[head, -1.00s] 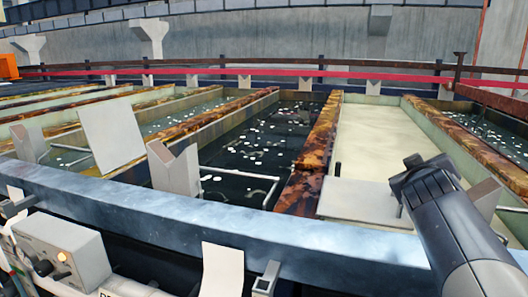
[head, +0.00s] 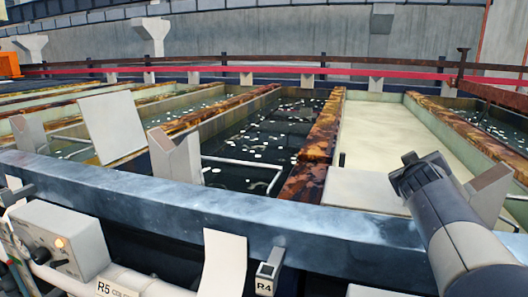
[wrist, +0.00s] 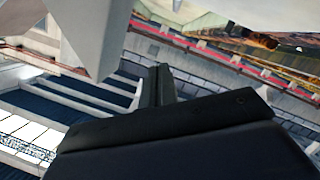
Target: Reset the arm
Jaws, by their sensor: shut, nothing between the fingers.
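My arm reaches up from the lower right of the head view, over the blue-grey front beam (head: 250,208). Its dark end (head: 418,178) stands in front of the pale, cream-filled tank (head: 385,140), close to a grey V-shaped post (head: 487,190). The fingers cannot be made out there. In the wrist view my gripper (wrist: 158,82) shows two dark fingers close together, shut and empty. A pale grey block-like shape (wrist: 92,40) fills the upper left of that view, close to the fingers; I cannot tell whether they touch.
Dark liquid tanks (head: 255,150) with rusty rims lie beyond the beam. A tilted white plate (head: 112,125) and another grey post (head: 175,165) stand at the left. A control box (head: 62,240) and the R4 tag holder (head: 268,270) sit below the beam. A red rail (head: 230,70) runs behind.

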